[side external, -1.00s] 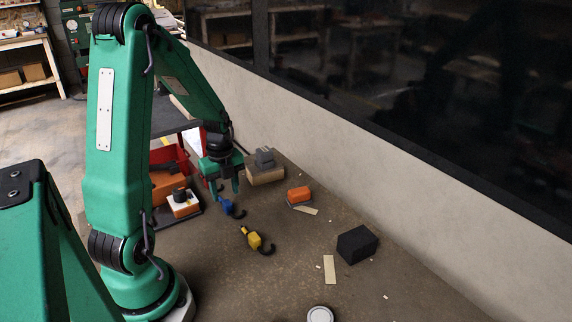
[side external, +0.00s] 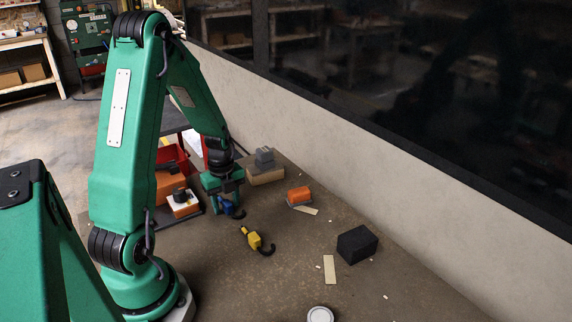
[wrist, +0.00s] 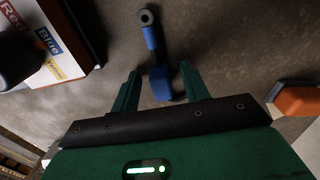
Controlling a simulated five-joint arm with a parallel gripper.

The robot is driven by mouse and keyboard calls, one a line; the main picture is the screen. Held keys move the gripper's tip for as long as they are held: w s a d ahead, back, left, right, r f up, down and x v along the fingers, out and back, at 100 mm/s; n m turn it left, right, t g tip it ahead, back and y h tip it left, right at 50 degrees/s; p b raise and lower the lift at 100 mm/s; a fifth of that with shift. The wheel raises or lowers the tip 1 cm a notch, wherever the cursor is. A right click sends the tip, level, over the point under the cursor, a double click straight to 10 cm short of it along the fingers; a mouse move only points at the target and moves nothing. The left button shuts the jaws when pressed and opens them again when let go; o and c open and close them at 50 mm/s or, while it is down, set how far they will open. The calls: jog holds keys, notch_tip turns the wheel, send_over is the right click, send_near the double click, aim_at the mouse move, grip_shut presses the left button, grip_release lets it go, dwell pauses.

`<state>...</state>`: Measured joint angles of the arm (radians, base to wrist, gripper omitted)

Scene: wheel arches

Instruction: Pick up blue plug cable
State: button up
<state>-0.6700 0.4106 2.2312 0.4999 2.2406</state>
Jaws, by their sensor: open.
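The blue plug cable (wrist: 161,84) lies on the bench surface in the wrist view, its body between my two fingers and its narrower blue end with a round dark ring pointing away. In the side view the blue plug cable (side external: 227,207) shows with a dark curved cable at its right. My gripper (wrist: 160,68) is open, one finger on each side of the blue plug, with gaps visible. In the side view my gripper (side external: 226,204) is low over the plug and partly hides it. Contact with the bench cannot be made out.
A yellow plug cable (side external: 254,240) lies nearby. A box labelled Red, Blue and Yellow (wrist: 45,35) is at left. An orange block (side external: 299,194) and a black block (side external: 357,244) lie to the right. A wall (side external: 400,150) runs behind.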

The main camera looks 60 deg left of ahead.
aim_at(226, 200)
grip_shut()
jog(key=shift+r, duration=0.7)
notch_tip(226, 200, up, 3)
jog(key=w+d+r, duration=0.1)
jog(key=d+r, duration=0.5)
jog(key=d, duration=0.5)
jog(key=shift+w+d+r, duration=0.25)
jog(key=shift+d+r, duration=0.05)
